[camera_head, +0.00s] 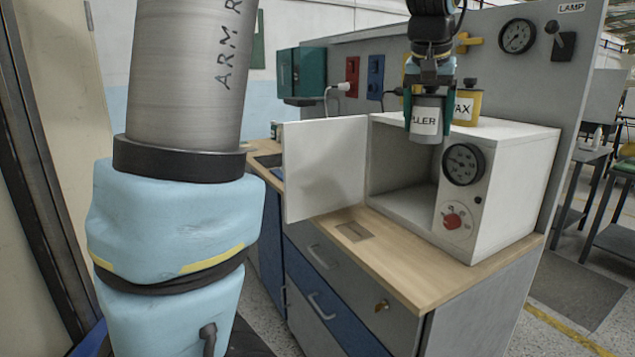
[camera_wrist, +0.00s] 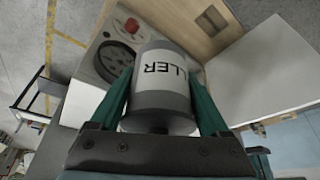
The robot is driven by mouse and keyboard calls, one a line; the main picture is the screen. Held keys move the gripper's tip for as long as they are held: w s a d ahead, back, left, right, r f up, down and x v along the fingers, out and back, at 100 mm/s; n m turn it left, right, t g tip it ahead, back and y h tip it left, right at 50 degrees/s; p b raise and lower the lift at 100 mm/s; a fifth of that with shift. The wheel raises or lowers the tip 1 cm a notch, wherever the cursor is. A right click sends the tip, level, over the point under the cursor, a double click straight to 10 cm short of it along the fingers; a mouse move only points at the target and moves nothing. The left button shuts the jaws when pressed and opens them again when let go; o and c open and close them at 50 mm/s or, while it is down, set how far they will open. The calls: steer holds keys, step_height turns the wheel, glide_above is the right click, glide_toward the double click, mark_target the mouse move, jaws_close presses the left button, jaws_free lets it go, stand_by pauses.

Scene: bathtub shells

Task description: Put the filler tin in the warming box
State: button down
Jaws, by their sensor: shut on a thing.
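The filler tin (camera_head: 426,121) is a grey can with a white label, of which "LLER" shows in the head view. My gripper (camera_head: 429,100) is shut on it and holds it upright in the air, in front of the upper edge of the warming box. In the wrist view the tin (camera_wrist: 163,85) sits between the green fingers of my gripper (camera_wrist: 160,100). The warming box (camera_head: 515,180) is white, with a round gauge and a red knob on its front. Its door (camera_head: 325,170) stands open to the left. The part of its inside that shows looks empty.
A yellow tin (camera_head: 468,106) with "AX" showing on its label stands on top of the box, close behind the held tin. The wooden worktop (camera_head: 390,262) is clear in front of the box. A grey panel with switches and a gauge (camera_head: 518,36) rises behind.

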steer(key=w+a+f+n+y, duration=0.1)
steer(key=a+f+n, duration=0.1)
steer(key=a+f, duration=1)
steer(key=w+a+f+n, duration=0.1)
steer(key=a+f+n, duration=0.1)
steer(key=a+f, duration=1)
steer(key=w+a+f+n+y, duration=0.15)
steer(key=a+f, duration=0.65)
steer(key=f, duration=0.8)
steer(key=s+f, duration=0.4)
steer(key=f, duration=0.2)
steer(key=shift+s+d+t, duration=0.25)
steer(key=shift+s+t, duration=0.05)
steer(key=shift+s, duration=0.1)
steer(key=shift+r+h, duration=0.1)
steer(key=shift+h, duration=0.15)
